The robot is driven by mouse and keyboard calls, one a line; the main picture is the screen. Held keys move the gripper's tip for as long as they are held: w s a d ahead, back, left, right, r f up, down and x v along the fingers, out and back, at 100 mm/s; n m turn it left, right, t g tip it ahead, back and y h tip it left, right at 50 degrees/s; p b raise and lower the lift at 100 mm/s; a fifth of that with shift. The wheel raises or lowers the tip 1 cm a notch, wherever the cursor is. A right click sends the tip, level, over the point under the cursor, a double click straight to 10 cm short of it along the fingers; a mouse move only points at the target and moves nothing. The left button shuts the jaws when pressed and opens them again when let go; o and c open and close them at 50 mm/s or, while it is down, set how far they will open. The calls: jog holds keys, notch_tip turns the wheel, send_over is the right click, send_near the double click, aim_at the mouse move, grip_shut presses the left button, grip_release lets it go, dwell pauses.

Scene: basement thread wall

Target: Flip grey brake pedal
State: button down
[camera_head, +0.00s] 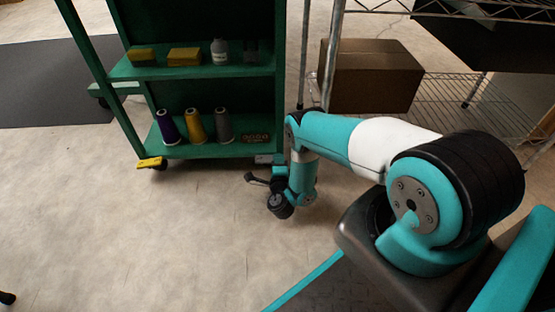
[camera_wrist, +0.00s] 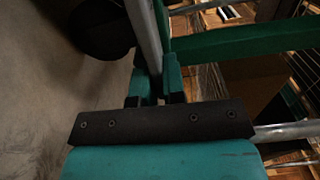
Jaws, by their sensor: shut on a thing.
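The grey brake pedal (camera_head: 264,159) shows at the bottom right corner of the green cart, just left of my gripper's teal finger. My gripper (camera_head: 279,164) is low, at that corner. In the wrist view a grey bar (camera_wrist: 147,40) runs down to between the two teal fingers of my gripper (camera_wrist: 154,88), which are shut on it. I take this bar to be the pedal. Its held end is hidden by the fingers and the dark bracket. A yellow brake pedal (camera_head: 151,163) sits at the cart's bottom left corner, above a caster.
The green cart (camera_head: 205,152) holds purple, yellow and grey thread cones, with yellow boxes and a bottle above. A wire rack (camera_head: 331,55) with a cardboard box (camera_head: 372,80) stands right of it. The floor (camera_head: 130,230) in front is clear.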

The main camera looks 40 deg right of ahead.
jog(key=shift+d+f+m, duration=0.1)
jog(key=shift+f+m, duration=0.25)
jog(key=shift+m, duration=0.85)
jog(key=c, duration=1.2)
grip_release()
jog(key=shift+s, duration=0.1)
